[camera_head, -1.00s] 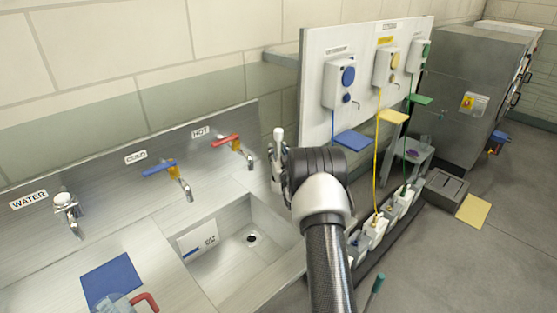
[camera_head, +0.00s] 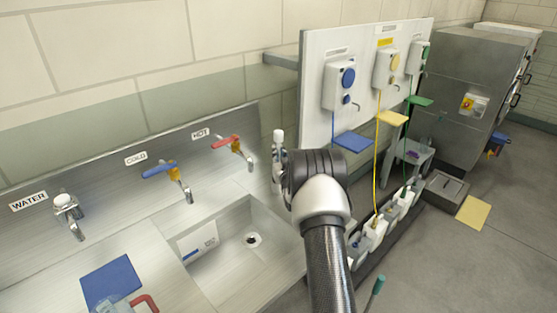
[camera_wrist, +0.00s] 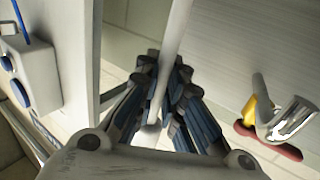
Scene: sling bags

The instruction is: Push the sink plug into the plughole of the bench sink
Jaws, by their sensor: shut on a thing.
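My gripper (camera_wrist: 160,108) is shut on a long pale rod (camera_wrist: 177,35), with its blue and dark fingers on both sides of it. In the head view the pale rod (camera_head: 278,143) stands upright just left of my wrist, above the right rear of the sink, and my arm hides most of the fingers. The bench sink (camera_head: 222,237) is a steel basin at the lower middle. Its plughole (camera_head: 252,240) shows as a small pale ring with a dark spot. I cannot make out a separate sink plug, nor tell whether one lies at the plughole.
A red-handled hot tap (camera_head: 235,149) stands behind the sink, left of my gripper; it also shows in the wrist view (camera_wrist: 275,130). A blue-handled cold tap (camera_head: 172,178) is further left. A white dispenser board (camera_head: 310,90) stands on the right.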

